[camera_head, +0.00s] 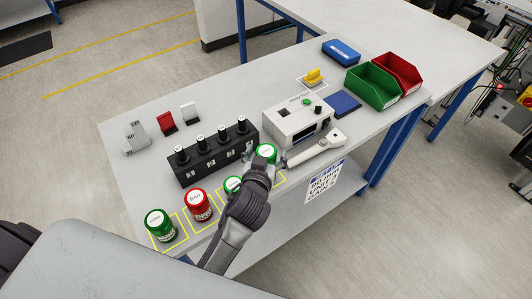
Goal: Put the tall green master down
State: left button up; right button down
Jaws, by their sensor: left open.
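A green jar with a pale lid label (266,151) stands at the right end of the front row of jars. It appears to be the tall green master, but its lower part is hidden. My left gripper (268,163) is open right at this jar, with its wrist covering the space in front. Whether the fingers touch the jar, and whether it rests on the table, I cannot tell. Another green jar (232,183) stands just left of my wrist, partly hidden. My right gripper is not in view.
A red jar marked BAD (198,205) and a green jar (159,225) stand in yellow outlines further left. Behind are a black block with several plugs (195,168), a white device (290,126) and a white handheld tool (318,148). Green (362,88) and red bins (410,78) stand right.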

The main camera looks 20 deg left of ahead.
pick_arm(q)
jog(key=shift+r, duration=0.25)
jog(key=b+v, duration=0.2)
jog(key=v, duration=1)
jog(key=shift+f, duration=0.1)
